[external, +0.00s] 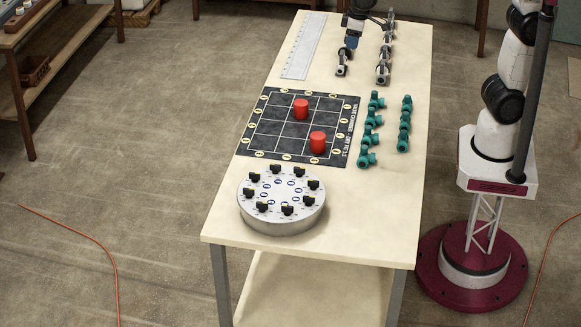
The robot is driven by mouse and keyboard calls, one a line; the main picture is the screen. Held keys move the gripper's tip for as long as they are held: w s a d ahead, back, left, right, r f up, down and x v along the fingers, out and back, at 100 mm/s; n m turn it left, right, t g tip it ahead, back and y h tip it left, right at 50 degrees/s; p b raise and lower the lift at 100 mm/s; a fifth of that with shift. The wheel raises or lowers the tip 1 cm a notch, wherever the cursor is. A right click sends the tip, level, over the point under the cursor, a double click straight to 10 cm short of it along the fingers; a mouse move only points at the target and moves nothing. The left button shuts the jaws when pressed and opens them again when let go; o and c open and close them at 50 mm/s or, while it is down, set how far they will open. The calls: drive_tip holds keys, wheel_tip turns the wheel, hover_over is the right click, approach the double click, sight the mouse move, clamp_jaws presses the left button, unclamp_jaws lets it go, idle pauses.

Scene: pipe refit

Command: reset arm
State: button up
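My gripper (351,46) is at the far end of the table, pointing down just above a short row of grey pipe fittings (343,64). It is small here and its fingers are hard to make out. I cannot tell whether it is open or shut, or whether it touches the fittings. A longer row of grey fittings (384,60) lies just right of it. Two rows of teal pipe fittings, a left one (370,128) and a right one (404,122), lie nearer the camera on the right side of the table.
A dark gridded board (270,128) holds two red cylinders, one far (300,109) and one near (318,142). A round grey dial plate (281,222) with several black knobs stands at the near end. A ruler (304,46) lies far left. The near right tabletop is clear.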

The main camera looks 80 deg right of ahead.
drive_tip(key=s+d+f, duration=0.2)
drive_tip(key=s+d, duration=0.8)
drive_tip(key=s, duration=0.4)
drive_tip(key=s+d+f+t, duration=0.1)
drive_tip(key=s+d+f, duration=0.2)
drive_tip(key=s+d, duration=0.8)
drive_tip(key=s, duration=0.3)
drive_tip(key=shift+s+f+h, duration=0.15)
drive_tip(key=shift+f+h, duration=0.15)
drive_tip(key=shift+f, duration=0.05)
idle(1.3)
